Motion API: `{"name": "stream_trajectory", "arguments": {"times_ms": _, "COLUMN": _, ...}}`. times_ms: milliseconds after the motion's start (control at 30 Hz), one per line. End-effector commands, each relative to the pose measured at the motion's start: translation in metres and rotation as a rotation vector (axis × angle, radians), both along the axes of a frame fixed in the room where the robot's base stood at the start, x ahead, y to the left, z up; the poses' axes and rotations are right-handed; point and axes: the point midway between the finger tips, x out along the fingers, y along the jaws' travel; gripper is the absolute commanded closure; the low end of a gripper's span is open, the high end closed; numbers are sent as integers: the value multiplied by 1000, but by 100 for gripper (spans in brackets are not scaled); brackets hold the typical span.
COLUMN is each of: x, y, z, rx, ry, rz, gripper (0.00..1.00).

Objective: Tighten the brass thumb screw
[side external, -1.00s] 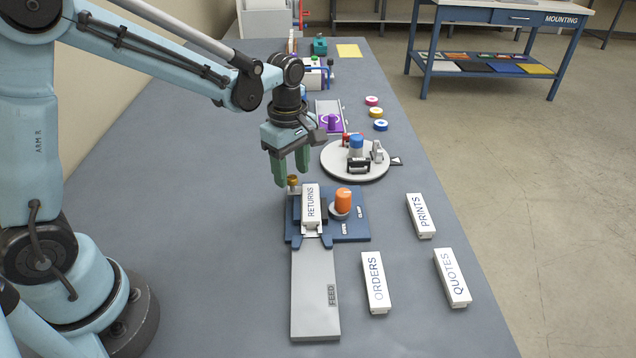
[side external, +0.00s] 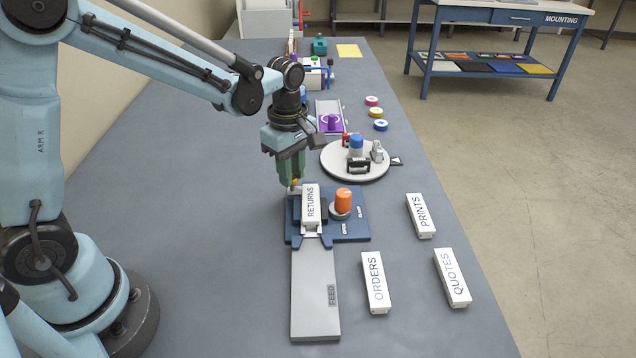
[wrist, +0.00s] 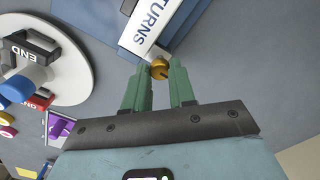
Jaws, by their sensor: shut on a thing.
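The brass thumb screw (wrist: 159,70) is between my gripper's green fingertips (wrist: 159,74) in the wrist view, at the end of the white RETURNS block (wrist: 152,22). My gripper (side external: 292,174) is shut on the screw from above. In the side view only a little of the brass screw (side external: 296,183) shows below and beside the fingers. The RETURNS block (side external: 311,204) sits in the blue fixture (side external: 350,229).
An orange knob (side external: 343,199) stands on the fixture's right side. A grey FEED ramp (side external: 314,295) extends toward the front. ORDERS (side external: 376,283), PRINTS (side external: 421,216) and QUOTES (side external: 452,278) blocks lie to the right. A loaded round turntable (side external: 332,158) stands behind.

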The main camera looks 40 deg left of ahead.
Motion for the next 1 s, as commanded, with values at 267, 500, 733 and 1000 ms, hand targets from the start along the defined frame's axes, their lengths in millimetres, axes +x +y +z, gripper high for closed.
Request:
{"name": "stream_trajectory", "arguments": {"times_ms": 267, "x": 0, "y": 0, "z": 0, "rx": 0, "ry": 0, "rz": -122, "gripper": 100}}
{"name": "stream_trajectory", "arguments": {"times_ms": 500, "x": 0, "y": 0, "z": 0, "rx": 0, "ry": 0, "rz": -330, "gripper": 100}}
{"name": "stream_trajectory", "arguments": {"times_ms": 733, "x": 0, "y": 0, "z": -1, "rx": 0, "ry": 0, "rz": -549, "gripper": 100}}
{"name": "stream_trajectory", "arguments": {"times_ms": 1000, "x": 0, "y": 0, "z": -1, "rx": 0, "ry": 0, "rz": -805, "gripper": 100}}
